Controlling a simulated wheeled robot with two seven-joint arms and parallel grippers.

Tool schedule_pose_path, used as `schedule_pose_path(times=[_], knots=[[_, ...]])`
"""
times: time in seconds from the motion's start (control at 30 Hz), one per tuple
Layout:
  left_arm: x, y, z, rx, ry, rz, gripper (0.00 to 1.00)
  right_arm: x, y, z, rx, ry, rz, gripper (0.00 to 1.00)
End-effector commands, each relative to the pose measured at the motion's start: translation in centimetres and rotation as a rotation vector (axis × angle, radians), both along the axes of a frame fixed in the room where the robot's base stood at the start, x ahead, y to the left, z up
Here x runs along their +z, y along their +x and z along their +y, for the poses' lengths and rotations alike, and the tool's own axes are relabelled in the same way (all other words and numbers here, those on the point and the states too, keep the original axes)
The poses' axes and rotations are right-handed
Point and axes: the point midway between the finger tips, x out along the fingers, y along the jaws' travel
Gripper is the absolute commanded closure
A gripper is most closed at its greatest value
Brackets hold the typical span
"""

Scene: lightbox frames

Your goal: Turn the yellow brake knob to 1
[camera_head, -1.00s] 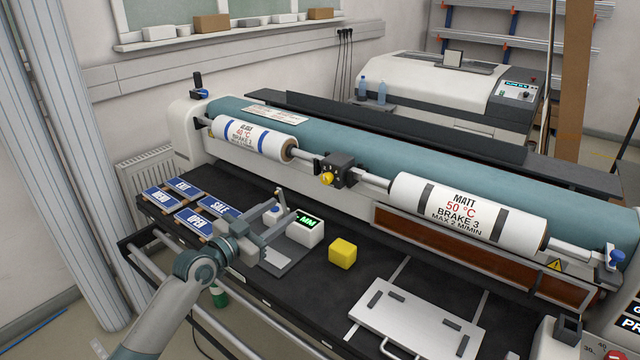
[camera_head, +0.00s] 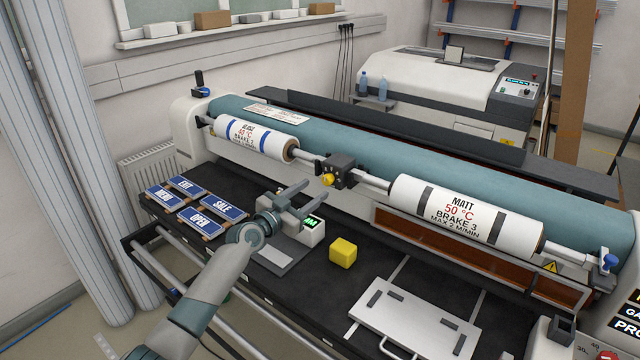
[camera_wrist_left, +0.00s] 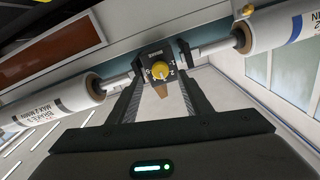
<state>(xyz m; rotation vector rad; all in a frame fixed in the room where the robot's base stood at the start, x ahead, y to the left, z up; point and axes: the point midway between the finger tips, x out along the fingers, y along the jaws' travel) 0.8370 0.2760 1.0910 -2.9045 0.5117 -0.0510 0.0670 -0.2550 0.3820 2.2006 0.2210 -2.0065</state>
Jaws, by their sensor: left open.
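The yellow brake knob (camera_head: 327,180) sits on a dark block (camera_head: 343,169) between the two film rolls. In the left wrist view the knob (camera_wrist_left: 160,71) shows ahead, between the fingers, with white numbers on the dark face around it. I cannot tell for sure which number its pointer is at. My left gripper (camera_head: 300,199) is open and empty, in front of and below the knob, apart from it. Its two fingers (camera_wrist_left: 159,100) point toward the knob in the left wrist view. My right gripper is not in view.
A gloss roll (camera_head: 255,138) is left of the knob and a matt roll (camera_head: 465,215) marked brake 3 is right. A yellow cube (camera_head: 343,252), a display box (camera_head: 313,231), sign plates (camera_head: 201,221) and a metal plate (camera_head: 415,325) lie on the black table.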

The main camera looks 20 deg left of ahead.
Motion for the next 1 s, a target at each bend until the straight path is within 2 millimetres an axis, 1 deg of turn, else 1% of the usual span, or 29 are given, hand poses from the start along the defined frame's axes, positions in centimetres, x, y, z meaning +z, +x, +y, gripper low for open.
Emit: schedule_pose_path(times=[0.03, 0.1, 0.3, 0.5, 0.77, 0.8, 0.83, 0.93, 0.97, 1.0], knots=[[0.1, 0.8, -0.3, 0.0, -0.002, 0.002, 0.55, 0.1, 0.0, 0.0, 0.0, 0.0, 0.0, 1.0], [0.1, 1.7, -0.6, 0.0, -0.001, 0.001, 0.55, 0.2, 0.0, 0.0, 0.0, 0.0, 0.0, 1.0], [0.0, 3.6, -1.3, 0.0, 0.0, 0.0, 0.55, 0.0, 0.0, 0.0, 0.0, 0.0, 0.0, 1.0], [0.0, 4.3, -1.5, 0.0, 0.001, 0.001, 0.55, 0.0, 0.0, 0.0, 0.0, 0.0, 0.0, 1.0], [0.0, 4.3, -1.6, 0.0, 0.001, 0.001, 0.55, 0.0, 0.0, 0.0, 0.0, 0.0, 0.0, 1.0], [0.0, 4.3, -1.6, 0.0, 0.001, 0.001, 0.6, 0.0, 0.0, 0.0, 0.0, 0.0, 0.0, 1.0], [0.0, 4.3, -1.6, 0.0, 0.001, 0.001, 0.67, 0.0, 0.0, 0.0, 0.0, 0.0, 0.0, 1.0], [0.0, 4.3, -1.6, 0.0, 0.001, 0.001, 0.91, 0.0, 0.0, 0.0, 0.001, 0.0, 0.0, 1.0], [0.0, 4.3, -1.6, 0.0, 0.001, 0.001, 0.96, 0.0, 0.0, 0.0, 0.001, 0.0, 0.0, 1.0], [0.0, 4.3, -1.6, 0.0, 0.001, 0.001, 0.96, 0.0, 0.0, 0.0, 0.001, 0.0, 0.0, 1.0]])
